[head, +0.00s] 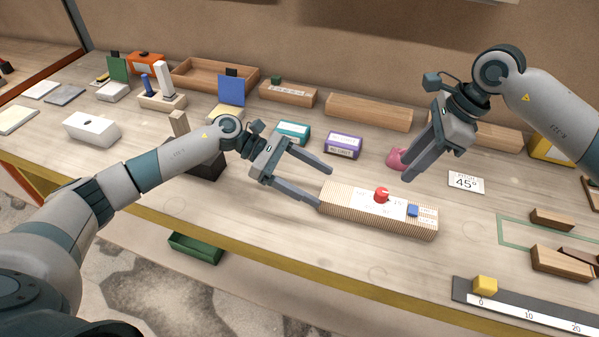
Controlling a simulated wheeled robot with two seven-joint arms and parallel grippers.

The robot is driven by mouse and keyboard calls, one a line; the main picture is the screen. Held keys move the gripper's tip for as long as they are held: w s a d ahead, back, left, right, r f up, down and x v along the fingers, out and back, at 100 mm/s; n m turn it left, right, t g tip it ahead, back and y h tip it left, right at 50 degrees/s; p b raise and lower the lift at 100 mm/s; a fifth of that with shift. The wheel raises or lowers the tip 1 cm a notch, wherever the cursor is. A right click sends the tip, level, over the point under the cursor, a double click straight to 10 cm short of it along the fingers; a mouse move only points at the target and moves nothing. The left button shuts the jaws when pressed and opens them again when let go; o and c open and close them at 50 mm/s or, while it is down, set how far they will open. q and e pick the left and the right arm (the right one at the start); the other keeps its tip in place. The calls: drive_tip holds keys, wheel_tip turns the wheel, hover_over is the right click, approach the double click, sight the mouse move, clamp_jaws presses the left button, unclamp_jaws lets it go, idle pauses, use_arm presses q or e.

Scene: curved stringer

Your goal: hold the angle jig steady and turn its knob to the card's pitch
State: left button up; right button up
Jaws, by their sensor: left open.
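The angle jig (345,213) is a long ribbed wooden block on the bench, with a white dial face and a blue piece (413,210) at its right part. Its red knob (381,195) stands on top; its exact setting is too small to read. The white card (466,182) reads 45° and lies behind the jig, to its right. My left gripper (324,187) is open at the jig's left end, one fingertip close to that end; contact is unclear. My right gripper (407,166) points down above and behind the knob, apart from it; its finger gap is unclear.
A pink object (397,159) sits partly behind my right gripper. Purple (343,144) and teal (293,132) boxes stand behind the jig. A scale strip with a yellow cube (485,285) lies front right. Wooden blocks (552,219) lie at right. Bench in front of the jig is clear.

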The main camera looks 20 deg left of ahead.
sight(353, 203)
use_arm(q)
drive_tip(key=x, duration=1.1)
drive_tip(key=shift+c, duration=0.6)
drive_tip(key=c, duration=1.5)
use_arm(e)
drive_tip(key=shift+o, duration=0.4)
use_arm(q)
drive_tip(key=shift+o, duration=0.2)
use_arm(e)
drive_tip(key=shift+o, duration=1.2)
drive_tip(key=a+r+n+h, duration=0.1)
drive_tip(key=a+n+h, duration=0.1)
drive_tip(key=s+a+r+n+t+h, duration=0.1)
drive_tip(key=shift+a+r+n+h, duration=0.35)
drive_tip(key=shift+a+n+h, duration=0.05)
drive_tip(key=shift+f, duration=0.15)
